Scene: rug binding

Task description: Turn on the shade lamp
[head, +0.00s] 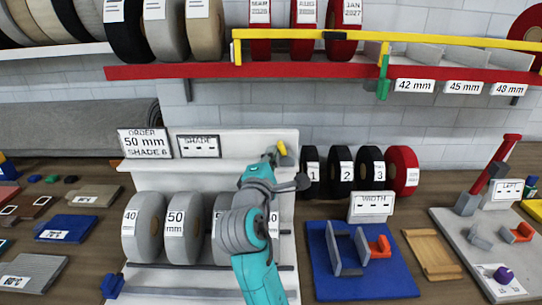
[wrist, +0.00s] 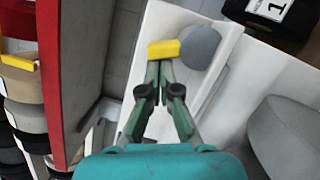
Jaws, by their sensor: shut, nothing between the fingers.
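A small yellow block (wrist: 163,50) shows at the tips of my gripper (wrist: 160,66) in the wrist view, beside a round grey disc (wrist: 200,47) that looks unlit. These may be the lamp's switch and lamp, but I cannot tell. In the head view the yellow piece (head: 282,148) is at the right end of the white rack's top panel (head: 240,140). My gripper (head: 270,156) is shut and empty, its tips touching or just in front of the yellow piece. A SHADE sign (head: 198,146) with blank dashes stands on the panel. My arm hides part of the rack.
A red shelf edge (head: 200,71) with a yellow rail (head: 420,38) runs above. Numbered black and red rolls (head: 403,170) and a blue fixture board (head: 400,285) are to the right.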

